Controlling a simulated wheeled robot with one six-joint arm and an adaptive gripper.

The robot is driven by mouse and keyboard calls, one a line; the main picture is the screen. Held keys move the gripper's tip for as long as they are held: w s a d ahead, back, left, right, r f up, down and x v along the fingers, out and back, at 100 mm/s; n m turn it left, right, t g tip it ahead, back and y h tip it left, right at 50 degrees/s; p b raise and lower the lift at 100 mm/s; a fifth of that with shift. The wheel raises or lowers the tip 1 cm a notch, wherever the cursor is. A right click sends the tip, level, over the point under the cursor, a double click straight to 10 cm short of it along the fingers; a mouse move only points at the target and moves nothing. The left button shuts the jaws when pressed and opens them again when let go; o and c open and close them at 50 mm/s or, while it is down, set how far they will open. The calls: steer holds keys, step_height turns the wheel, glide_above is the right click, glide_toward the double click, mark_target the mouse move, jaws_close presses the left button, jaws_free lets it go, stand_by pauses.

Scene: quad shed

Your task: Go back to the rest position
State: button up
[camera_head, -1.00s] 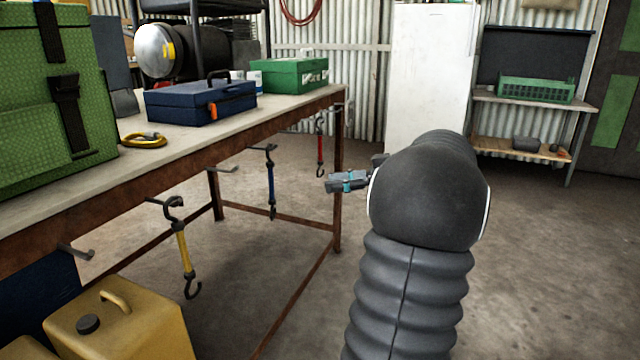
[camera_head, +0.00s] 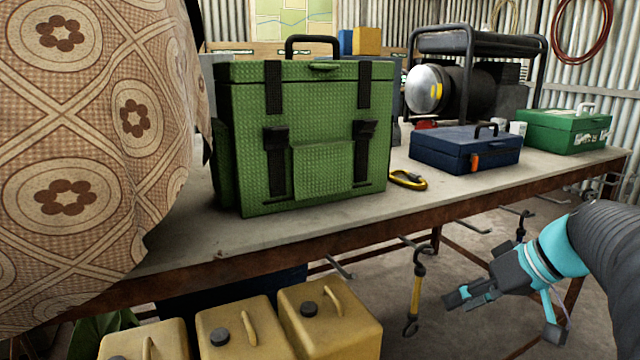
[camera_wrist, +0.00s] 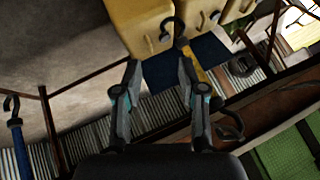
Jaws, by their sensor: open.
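My gripper (camera_head: 474,294) is at the lower right of the head view, beside the front edge of the workbench (camera_head: 300,236) and below its top. It points left, and a yellow strap with dark hooks (camera_head: 416,290) hangs from the bench just left of it. In the wrist view my gripper (camera_wrist: 158,78) has its two fingers apart, with nothing held between them. The yellow strap (camera_wrist: 192,72) shows beyond the fingers there, apart from them as far as I can tell.
On the bench stand a green case (camera_head: 318,172), a blue toolbox (camera_head: 466,150), a green box (camera_head: 562,130) and a yellow carabiner (camera_head: 408,180). Yellow jerrycans (camera_head: 335,322) stand below. A patterned cloth (camera_head: 90,150) fills the left. Floor at lower right is open.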

steer(key=s+a+f+m+h+p, duration=0.1)
steer(key=s+a+h+p, duration=0.4)
steer(key=s+a, duration=0.5)
steer(key=shift+s+a+m+t+h, duration=0.35)
steer(key=shift+s+m+h, duration=0.4)
steer(key=shift+s, duration=0.45)
